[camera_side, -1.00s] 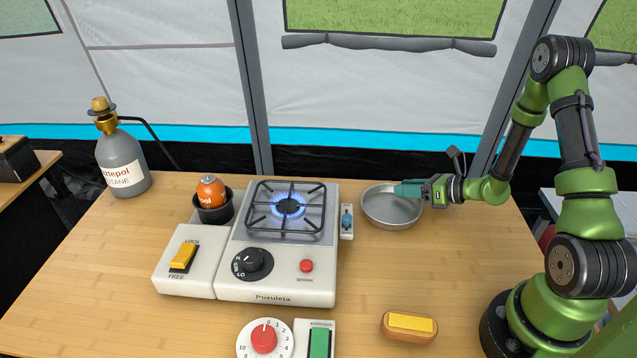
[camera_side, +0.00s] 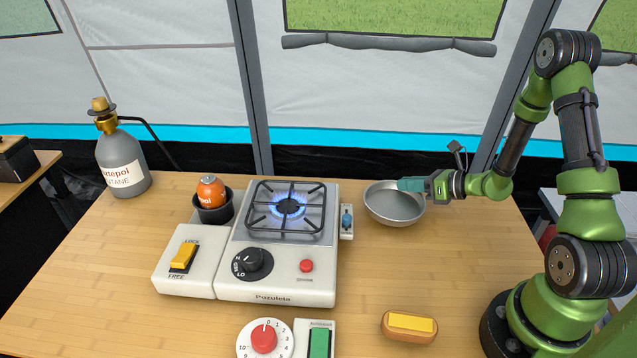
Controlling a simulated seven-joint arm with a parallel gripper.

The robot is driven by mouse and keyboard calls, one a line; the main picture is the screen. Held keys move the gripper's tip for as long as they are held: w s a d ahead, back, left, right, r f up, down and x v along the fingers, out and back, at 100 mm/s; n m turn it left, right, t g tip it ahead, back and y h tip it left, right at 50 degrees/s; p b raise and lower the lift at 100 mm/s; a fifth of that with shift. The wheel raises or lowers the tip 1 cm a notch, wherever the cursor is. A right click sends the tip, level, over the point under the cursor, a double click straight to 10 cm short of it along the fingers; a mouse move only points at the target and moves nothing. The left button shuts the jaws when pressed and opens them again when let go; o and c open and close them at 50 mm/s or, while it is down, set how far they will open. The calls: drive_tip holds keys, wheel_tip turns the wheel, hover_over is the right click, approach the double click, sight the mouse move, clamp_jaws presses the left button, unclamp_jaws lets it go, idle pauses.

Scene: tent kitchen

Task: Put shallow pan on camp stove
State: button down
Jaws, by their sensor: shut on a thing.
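The shallow pan (camera_side: 392,207) is a round, silver-grey metal dish to the right of the camp stove. My gripper (camera_side: 412,185) is shut on the pan's right rim, and the pan tilts slightly toward the camera. I cannot tell how far its underside is from the table. The camp stove (camera_side: 276,282) is cream-white with a black pan grate (camera_side: 289,208) on top. A blue flame (camera_side: 287,207) burns under the bare grate.
A small panel with a blue switch (camera_side: 346,220) stands between stove and pan. An orange canister (camera_side: 211,192) sits in a black cup left of the grate. A grey gas bottle (camera_side: 122,163) stands far left. A yellow-topped block (camera_side: 409,325) lies front right.

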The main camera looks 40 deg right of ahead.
sight(303, 184)
wheel_tip(303, 184, up, 8)
drive_tip(key=shift+w+a+r, duration=0.1)
drive_tip(key=shift+a, duration=0.05)
drive_tip(key=w+a+r+n+g+y, duration=0.1)
drive_tip(key=w+a, duration=0.2)
drive_tip(key=a, duration=0.3)
drive_tip(key=w+a+r+n+y, duration=0.2)
drive_tip(key=w+a, duration=0.2)
drive_tip(key=a, duration=0.3)
drive_tip(key=w+a+r+n+g+y, duration=0.1)
drive_tip(key=w+a+r, duration=0.1)
drive_tip(key=a, duration=0.5)
drive_tip(key=shift+w+a+n+g, duration=0.1)
drive_tip(key=shift+w+n+g, duration=0.25)
drive_tip(key=shift+w, duration=0.55)
drive_tip(key=w+a+r, duration=0.2)
drive_tip(key=w+a, duration=0.1)
drive_tip(key=shift+m+h, duration=0.3)
drive_tip(key=shift+m, duration=0.15)
drive_tip(key=f, duration=0.8)
drive_tip(key=shift+d+f, duration=0.2)
drive_tip(key=shift+d, duration=0.2)
drive_tip(key=c, duration=1.2)
unclamp_jaws()
drive_tip(key=shift+d, duration=0.1)
